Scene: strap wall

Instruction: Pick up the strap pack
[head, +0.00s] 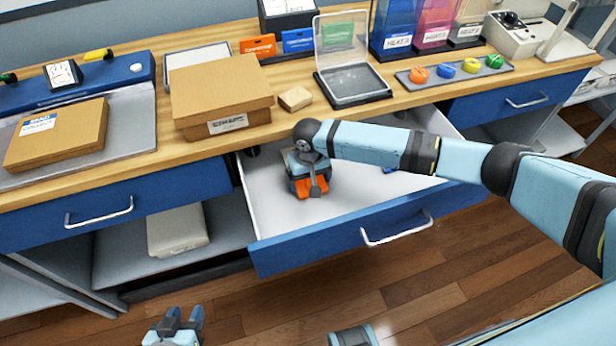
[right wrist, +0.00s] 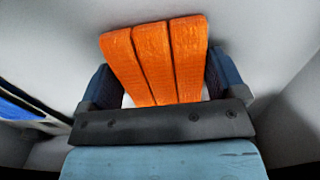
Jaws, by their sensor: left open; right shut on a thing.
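The strap pack is an orange bundle (head: 308,189) of three ribbed bands side by side, inside the open blue drawer (head: 345,236). My right gripper (head: 306,183) reaches down into the drawer and is shut on it. In the right wrist view the strap pack (right wrist: 155,62) sits between the two dark blue fingers of my right gripper (right wrist: 160,85), its lower end hidden by the gripper body. I cannot tell whether it touches the drawer floor. My left gripper (head: 184,318) is open and empty, low over the floor at the bottom left.
A blue item (head: 392,169) lies in the drawer, partly behind my right arm. The bench above holds a large cardboard box (head: 220,95), a small tan block (head: 295,98), a clear-lidded case (head: 352,82) and a tray of coloured rolls (head: 455,70). Drawer walls surround my right gripper.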

